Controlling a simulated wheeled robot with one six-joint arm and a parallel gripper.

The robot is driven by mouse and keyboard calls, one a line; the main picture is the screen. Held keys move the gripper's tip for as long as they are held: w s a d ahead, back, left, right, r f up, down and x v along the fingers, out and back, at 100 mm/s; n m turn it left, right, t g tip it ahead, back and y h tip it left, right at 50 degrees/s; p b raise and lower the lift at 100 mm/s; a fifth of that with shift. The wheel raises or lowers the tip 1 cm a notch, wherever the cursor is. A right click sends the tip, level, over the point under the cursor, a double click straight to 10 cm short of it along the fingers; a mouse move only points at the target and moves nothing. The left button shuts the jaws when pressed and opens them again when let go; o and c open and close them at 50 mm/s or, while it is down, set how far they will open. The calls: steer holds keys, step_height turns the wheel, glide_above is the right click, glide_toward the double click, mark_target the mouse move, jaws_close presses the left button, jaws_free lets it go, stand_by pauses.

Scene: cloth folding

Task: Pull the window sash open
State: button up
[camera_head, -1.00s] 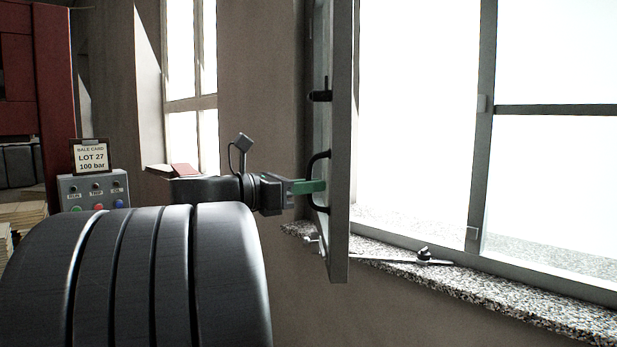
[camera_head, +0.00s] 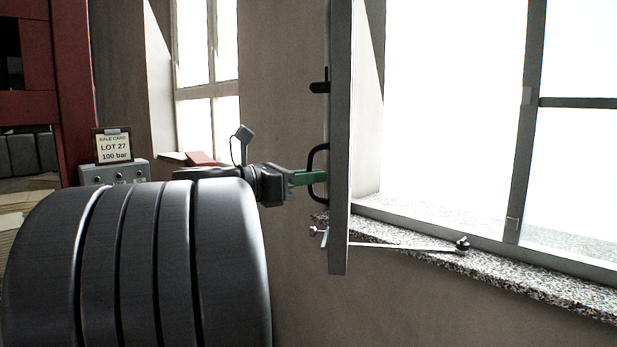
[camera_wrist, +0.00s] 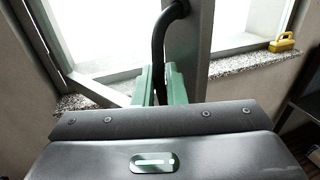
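The window sash (camera_head: 340,130) stands swung out from its frame into the room, seen nearly edge-on in the head view. Its black curved handle (camera_head: 313,160) is on the left face, and its grey post also shows in the wrist view (camera_wrist: 190,45). My gripper (camera_head: 312,178) is at the handle from the left. In the wrist view its green fingers (camera_wrist: 159,82) lie on both sides of the black handle bar (camera_wrist: 160,40), closed around it. The contact surfaces are partly hidden. A metal stay bar (camera_head: 400,247) runs from under the sash to a knob on the sill.
The speckled stone sill (camera_head: 520,278) runs right below the bright window. A yellow object (camera_wrist: 284,42) stands on the sill in the wrist view. At left are a control box (camera_head: 120,172), a "LOT 27" card (camera_head: 114,148) and a red frame (camera_head: 70,90). A black latch (camera_head: 319,86) sits above the handle.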

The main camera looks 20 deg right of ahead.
steer(key=o, duration=0.3)
steer(key=s+a+b, duration=0.2)
steer(key=a, duration=1.1)
steer(key=shift+a, duration=0.3)
steer(key=shift+s+d, duration=0.1)
steer(key=shift+w+d+p, duration=0.35)
steer(key=shift+d, duration=1.9)
steer(key=shift+w+d+p, duration=0.3)
steer(key=shift+w+d, duration=0.1)
steer(key=shift+d, duration=1.8)
steer(key=shift+w+d+p, duration=0.35)
steer(key=shift+d, duration=1.9)
steer(key=shift+f, duration=0.1)
